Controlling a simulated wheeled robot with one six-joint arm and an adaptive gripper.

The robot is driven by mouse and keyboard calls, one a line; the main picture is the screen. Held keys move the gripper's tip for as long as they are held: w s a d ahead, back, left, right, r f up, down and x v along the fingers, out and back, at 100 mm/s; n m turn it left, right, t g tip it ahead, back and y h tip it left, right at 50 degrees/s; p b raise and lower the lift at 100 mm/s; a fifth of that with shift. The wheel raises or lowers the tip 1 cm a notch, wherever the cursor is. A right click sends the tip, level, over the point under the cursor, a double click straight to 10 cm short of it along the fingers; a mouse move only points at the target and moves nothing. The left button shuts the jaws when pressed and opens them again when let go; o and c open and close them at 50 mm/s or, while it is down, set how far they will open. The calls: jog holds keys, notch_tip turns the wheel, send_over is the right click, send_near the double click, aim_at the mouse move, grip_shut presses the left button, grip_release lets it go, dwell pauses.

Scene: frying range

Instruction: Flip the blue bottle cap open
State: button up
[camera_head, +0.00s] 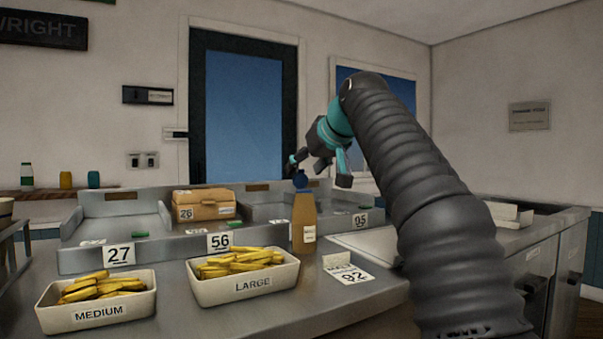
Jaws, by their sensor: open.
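A tan-brown bottle (304,222) with a pale label stands upright on the steel counter, right of the tray marked LARGE. Its blue cap (301,180) sits on top; whether the cap's lid is lifted or closed is too small to tell. My gripper (318,175) hangs just above and right of the cap, with its dark and teal fingers spread apart. The left fingertip is close to the cap's top; I cannot tell if it touches. Nothing is seen between the fingers.
White trays of fries marked MEDIUM (97,319) and LARGE (214,291) stand at the counter's front left. A cardboard box (203,206) sits in the steel bay behind. A white card marked 92 (349,273) lies right of the bottle. Small bottles stand on a shelf (40,195) at the far left.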

jog(key=v, duration=0.9)
